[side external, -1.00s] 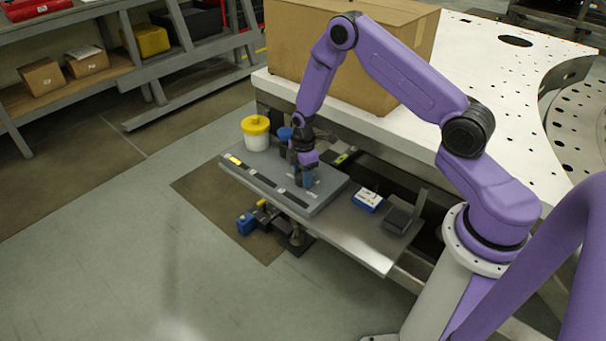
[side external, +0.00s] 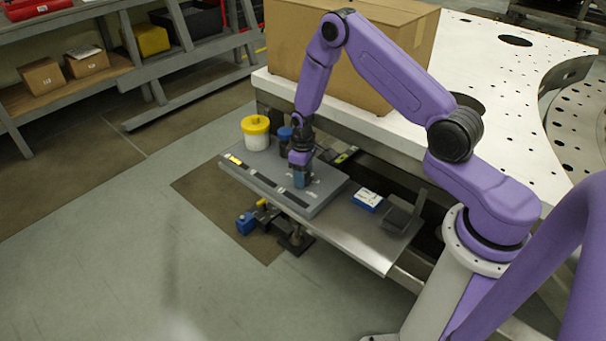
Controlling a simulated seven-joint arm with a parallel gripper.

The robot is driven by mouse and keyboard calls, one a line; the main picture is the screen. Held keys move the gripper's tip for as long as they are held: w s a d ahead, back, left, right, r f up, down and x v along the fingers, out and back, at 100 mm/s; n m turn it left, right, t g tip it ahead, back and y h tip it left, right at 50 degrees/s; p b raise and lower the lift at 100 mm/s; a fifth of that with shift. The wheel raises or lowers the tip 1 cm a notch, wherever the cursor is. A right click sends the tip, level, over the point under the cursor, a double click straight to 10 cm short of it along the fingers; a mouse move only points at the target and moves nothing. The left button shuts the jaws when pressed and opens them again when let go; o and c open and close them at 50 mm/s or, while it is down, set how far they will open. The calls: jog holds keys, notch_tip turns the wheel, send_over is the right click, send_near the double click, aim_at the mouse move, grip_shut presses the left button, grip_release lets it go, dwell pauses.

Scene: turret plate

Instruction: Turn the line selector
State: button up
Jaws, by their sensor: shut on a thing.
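The turret plate, a flat grey panel (side external: 262,182), lies on a steel shelf. White markings and a dark strip with a yellow bar (side external: 234,160) show on it. My gripper (side external: 301,181) points down onto the right part of the panel. It is shut on a small blue piece at the panel's surface, which I take for the line selector. The jaws cover most of it, so its shape and pointing direction are hidden.
A white jar with a yellow lid (side external: 256,133) and a dark blue-topped container (side external: 285,135) stand behind the panel. A blue-and-white box (side external: 367,200) and a dark grey holder (side external: 401,216) sit to the right. A large cardboard box (side external: 290,45) stands on the white table behind.

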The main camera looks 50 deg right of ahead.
jog(key=m, duration=0.3)
jog(key=shift+m, duration=2.2)
jog(key=o, duration=1.1)
jog(key=shift+c, duration=0.2)
jog(key=shift+r, duration=0.1)
notch_tip(320, 180, up, 17)
jog(key=shift+a+r, duration=0.1)
